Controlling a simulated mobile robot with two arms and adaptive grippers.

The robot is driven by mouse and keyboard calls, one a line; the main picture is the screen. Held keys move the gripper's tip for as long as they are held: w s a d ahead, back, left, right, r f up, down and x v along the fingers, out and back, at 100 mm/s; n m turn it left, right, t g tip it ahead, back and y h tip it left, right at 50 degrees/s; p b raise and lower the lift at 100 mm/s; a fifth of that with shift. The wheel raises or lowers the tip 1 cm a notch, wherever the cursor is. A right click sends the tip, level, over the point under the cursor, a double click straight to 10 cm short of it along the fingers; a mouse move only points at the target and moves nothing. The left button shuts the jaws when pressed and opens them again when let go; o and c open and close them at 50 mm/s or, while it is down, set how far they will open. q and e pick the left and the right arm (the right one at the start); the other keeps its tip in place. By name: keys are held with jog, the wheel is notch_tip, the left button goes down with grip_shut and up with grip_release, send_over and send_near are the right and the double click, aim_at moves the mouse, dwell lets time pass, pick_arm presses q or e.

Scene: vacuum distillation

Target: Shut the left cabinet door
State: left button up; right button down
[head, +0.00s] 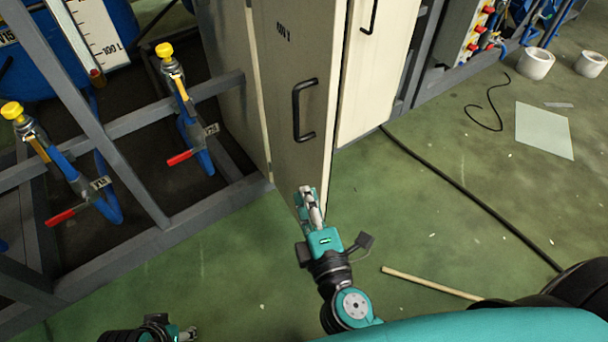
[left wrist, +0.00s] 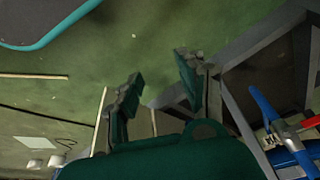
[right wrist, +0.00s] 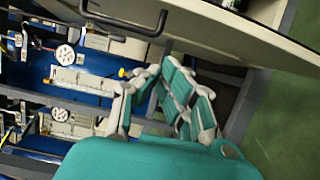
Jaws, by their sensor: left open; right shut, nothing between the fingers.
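My right gripper (head: 308,195) is shut and empty, low in front of the door's bottom end; contact cannot be told. Its fingers also show in the right wrist view (right wrist: 155,72). My left gripper (head: 190,333) is low at the bottom left, open and empty in its wrist view (left wrist: 155,75).
A grey frame (head: 150,120) with yellow-capped valves (head: 165,50) and red levers stands left of the cabinet. A black cable (head: 470,195) and a wooden stick (head: 430,283) lie on the green floor at the right. Floor left of my right arm is clear.

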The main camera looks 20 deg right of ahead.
pick_arm(q)
notch_tip(320, 180, down, 10)
jog(key=p, duration=0.3)
jog(key=shift+w+g, duration=0.25)
jog(key=shift+g, duration=0.05)
pick_arm(e)
jog(key=w+d, duration=0.4)
jog(key=w, duration=0.7)
jog(key=shift+r, duration=0.15)
pick_arm(q)
jog(key=shift+d+r, duration=0.1)
